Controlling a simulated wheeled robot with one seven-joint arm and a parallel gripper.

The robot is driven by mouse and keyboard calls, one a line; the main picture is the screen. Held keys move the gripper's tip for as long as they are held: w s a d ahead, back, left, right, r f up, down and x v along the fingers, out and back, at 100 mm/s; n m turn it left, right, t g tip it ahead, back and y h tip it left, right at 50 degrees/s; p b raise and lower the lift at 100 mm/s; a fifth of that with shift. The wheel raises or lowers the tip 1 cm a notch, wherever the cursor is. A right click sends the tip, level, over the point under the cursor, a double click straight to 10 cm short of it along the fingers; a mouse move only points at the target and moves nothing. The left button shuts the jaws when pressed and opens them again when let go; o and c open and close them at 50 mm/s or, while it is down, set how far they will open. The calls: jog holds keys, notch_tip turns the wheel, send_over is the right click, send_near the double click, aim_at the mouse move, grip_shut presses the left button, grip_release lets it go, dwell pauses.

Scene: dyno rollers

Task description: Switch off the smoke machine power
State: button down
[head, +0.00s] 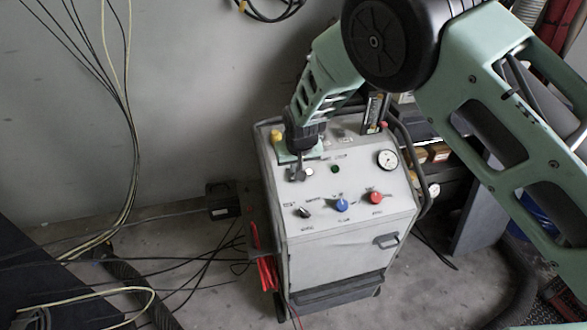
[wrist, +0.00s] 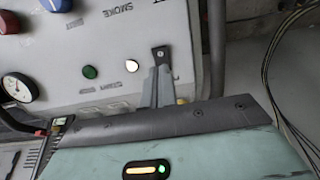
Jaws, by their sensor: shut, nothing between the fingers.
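The smoke machine (head: 330,255) is a pale grey wheeled cabinet with a sloped control panel on top, in the middle of the head view. My gripper (head: 298,170) points down at the panel's upper left and is shut and empty. In the wrist view its fingers (wrist: 158,78) reach up to a small black switch part with a bright dot (wrist: 160,53), close to the SMOKE label. I cannot tell if they touch it. A white lit lamp (wrist: 130,66) and a green lamp (wrist: 89,71) sit beside it. The fingers partly hide the switch's label.
The panel also holds a black knob (head: 304,212), a blue knob (head: 342,205), a red knob (head: 375,197) and a pressure gauge (head: 387,158). A tubular handle (head: 421,172) runs along the right side. Red cable (head: 266,272) hangs at the left; black cables lie on the floor.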

aim_at(292, 177)
jog(key=shift+p+x, duration=1.05)
jog(key=shift+x, duration=1.5)
jog(key=shift+f+b, duration=0.45)
jog(key=shift+b, duration=0.4)
jog(key=shift+r, duration=0.25)
jog(key=shift+r+p, duration=0.4)
jog(key=shift+r, duration=0.3)
